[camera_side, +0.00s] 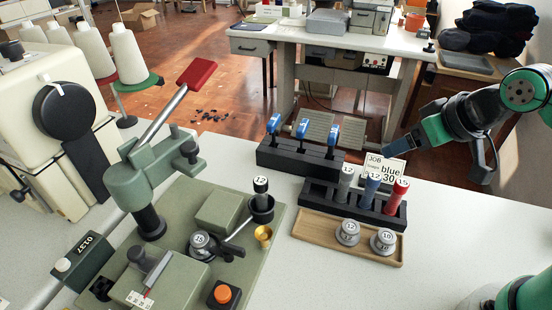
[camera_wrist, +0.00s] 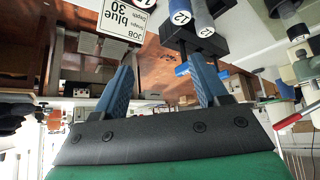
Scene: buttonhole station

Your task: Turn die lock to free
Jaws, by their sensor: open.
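The green press (camera_side: 180,240) stands at the front left of the bench. On its base sits a round metal die (camera_side: 203,243) with a numbered label. A short lever with a dark knob (camera_side: 236,250) lies beside the die, probably the die lock; I cannot read any lock or free marking. A metal arm runs up from there toward a dark cup (camera_side: 261,207) holding a piece marked 12. My gripper (camera_side: 392,148) is high at the right, well apart from the press. The wrist view shows its blue fingers (camera_wrist: 163,75) spread apart with nothing between them.
A dark rack (camera_side: 352,205) holds grey, blue and red numbered tools; a wooden tray (camera_side: 345,238) holds two round dies. Another rack (camera_side: 298,160) holds blue-topped tools. A job card (camera_side: 386,169) reads blue, 30. The press has a red-handled lever (camera_side: 197,74) and orange button (camera_side: 222,293).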

